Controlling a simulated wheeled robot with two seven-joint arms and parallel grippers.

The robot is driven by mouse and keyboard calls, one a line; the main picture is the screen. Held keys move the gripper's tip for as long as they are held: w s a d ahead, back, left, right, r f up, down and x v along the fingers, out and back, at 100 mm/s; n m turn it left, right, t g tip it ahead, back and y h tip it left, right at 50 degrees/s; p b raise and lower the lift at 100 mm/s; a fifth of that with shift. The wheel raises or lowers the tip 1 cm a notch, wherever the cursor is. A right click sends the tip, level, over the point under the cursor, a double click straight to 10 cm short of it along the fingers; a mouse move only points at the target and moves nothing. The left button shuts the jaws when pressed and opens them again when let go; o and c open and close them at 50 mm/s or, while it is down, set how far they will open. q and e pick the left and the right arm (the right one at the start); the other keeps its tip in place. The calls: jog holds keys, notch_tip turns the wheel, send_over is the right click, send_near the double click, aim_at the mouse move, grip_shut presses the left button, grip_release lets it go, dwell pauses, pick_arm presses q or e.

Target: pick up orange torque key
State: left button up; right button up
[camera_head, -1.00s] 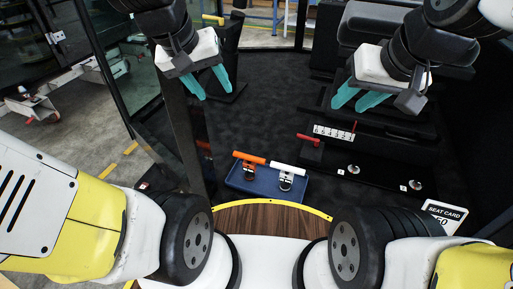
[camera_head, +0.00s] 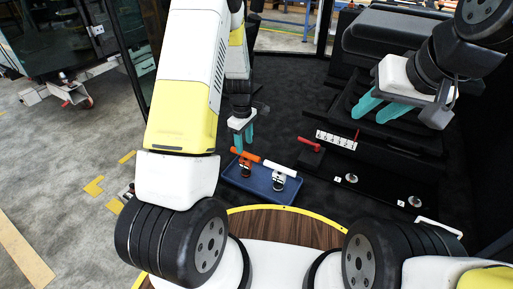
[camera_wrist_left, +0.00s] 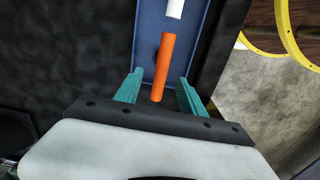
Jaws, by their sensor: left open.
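My left gripper (camera_head: 243,141) is open just above the orange handle. In the left wrist view the orange handle (camera_wrist_left: 162,68) lies between the two teal fingers of the gripper (camera_wrist_left: 160,92), apart from both. My right gripper (camera_head: 380,108) is raised at the right, its teal fingers apart with nothing between them.
A wooden surface with a yellow rim (camera_head: 285,228) is in front. Dark floor lies behind the tray.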

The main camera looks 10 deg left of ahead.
aim_at(245, 159)
pick_arm(q)
notch_tip(245, 159, down, 10)
jog(key=shift+s+d+r, duration=0.1)
jog(key=shift+d+r, duration=0.05)
jog(key=shift+r, duration=0.05)
dwell(0.3)
grip_shut()
dwell(1.3)
